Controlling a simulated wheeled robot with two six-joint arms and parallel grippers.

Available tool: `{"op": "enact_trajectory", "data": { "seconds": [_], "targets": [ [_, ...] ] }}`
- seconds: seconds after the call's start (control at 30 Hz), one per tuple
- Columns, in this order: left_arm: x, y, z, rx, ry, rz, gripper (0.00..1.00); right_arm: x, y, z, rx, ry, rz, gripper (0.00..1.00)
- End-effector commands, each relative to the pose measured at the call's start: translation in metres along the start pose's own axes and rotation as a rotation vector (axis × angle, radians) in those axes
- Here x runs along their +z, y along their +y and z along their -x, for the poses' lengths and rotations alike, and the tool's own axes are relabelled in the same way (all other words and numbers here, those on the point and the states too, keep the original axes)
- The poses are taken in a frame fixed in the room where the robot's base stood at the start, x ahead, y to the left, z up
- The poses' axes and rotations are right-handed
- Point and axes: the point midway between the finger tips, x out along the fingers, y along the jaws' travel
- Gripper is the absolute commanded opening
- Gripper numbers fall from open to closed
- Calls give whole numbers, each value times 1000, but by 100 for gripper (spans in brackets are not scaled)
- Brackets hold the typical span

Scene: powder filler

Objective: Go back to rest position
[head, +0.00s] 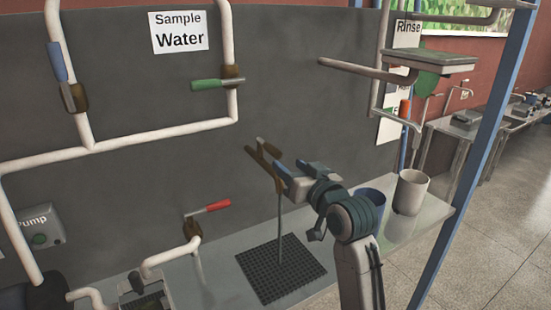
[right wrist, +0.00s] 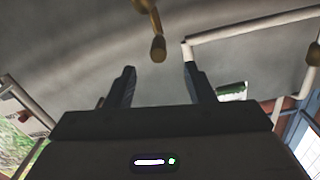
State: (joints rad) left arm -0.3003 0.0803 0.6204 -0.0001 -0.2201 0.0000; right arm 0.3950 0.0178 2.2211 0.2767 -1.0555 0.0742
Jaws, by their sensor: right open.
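My right gripper (head: 284,172) is in the middle of the head view, its arm rising from the bottom right. It is close to a brown brass fitting (head: 263,158) in front of the dark wall panel. In the right wrist view, its two dark fingers (right wrist: 160,88) are spread with nothing between them. The end of a brass fitting (right wrist: 158,48) shows beyond the fingertips, apart from them. My left gripper is not in view.
A thin grey vertical line (head: 280,225) runs down to a black grid mat (head: 282,268) on the counter. A blue cup (head: 371,198) and a white cup (head: 410,192) stand right of my arm. White pipes with a green-handled valve (head: 206,84) and a red-handled valve (head: 209,208) are left.

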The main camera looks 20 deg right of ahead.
Motion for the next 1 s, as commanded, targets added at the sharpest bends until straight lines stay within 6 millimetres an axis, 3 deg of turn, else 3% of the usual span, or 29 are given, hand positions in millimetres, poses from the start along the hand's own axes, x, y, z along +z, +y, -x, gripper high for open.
{"op": "enact_trajectory", "data": {
  "seconds": [0.17, 0.27, 0.37, 0.5, 0.7, 0.8, 1.0],
  "targets": [
    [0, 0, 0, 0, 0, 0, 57, 17, 4, 4, 13, -36, 3, 49],
    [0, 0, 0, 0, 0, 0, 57, 56, 13, 18, 45, -126, 13, 49],
    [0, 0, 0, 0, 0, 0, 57, 115, 26, 46, 92, -266, 29, 49],
    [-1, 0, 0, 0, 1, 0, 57, 196, 41, 102, 158, -486, 55, 49],
    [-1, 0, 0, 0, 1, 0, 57, 286, 54, 200, 238, -793, 93, 49],
    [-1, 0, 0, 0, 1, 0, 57, 312, 57, 242, 265, -911, 109, 49],
    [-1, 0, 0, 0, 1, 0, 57, 344, 58, 309, 303, -1088, 130, 49]
  ]
}}
